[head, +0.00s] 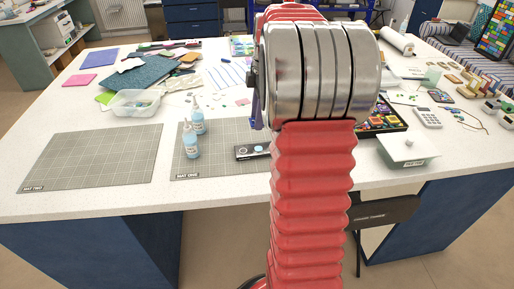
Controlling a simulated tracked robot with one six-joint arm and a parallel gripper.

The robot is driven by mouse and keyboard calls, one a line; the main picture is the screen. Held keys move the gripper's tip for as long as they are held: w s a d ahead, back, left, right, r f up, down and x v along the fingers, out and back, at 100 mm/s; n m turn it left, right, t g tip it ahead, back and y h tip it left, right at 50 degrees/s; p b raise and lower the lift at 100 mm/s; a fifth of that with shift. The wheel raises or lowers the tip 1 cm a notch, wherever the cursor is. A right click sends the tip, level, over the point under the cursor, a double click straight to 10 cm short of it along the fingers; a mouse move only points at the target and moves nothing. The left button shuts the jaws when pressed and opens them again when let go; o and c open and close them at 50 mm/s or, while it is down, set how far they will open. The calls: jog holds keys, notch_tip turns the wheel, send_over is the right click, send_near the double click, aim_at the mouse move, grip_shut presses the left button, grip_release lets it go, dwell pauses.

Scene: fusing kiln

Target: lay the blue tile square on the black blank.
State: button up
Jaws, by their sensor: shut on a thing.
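My arm fills the middle of the head view and hides part of the worktop. My gripper is not to be seen; it is hidden behind the arm or out of frame. I cannot make out the blue tile for certain. A small dark flat piece (250,152) with light round marks lies on the right grey mat (222,168), by the arm's left side. I cannot tell whether it is the black blank.
The left mat (90,158) is bare. A clear tub (135,103) is behind.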

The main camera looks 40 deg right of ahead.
jog(key=shift+s+d, duration=0.1)
jog(key=shift+f, duration=0.35)
send_over(258, 149)
jog(key=shift+d+f, duration=0.2)
jog(key=shift+f, duration=2.6)
jog(key=shift+f, duration=1.85)
jog(key=shift+f, duration=0.1)
jog(key=o, duration=1.1)
jog(key=shift+c, duration=0.2)
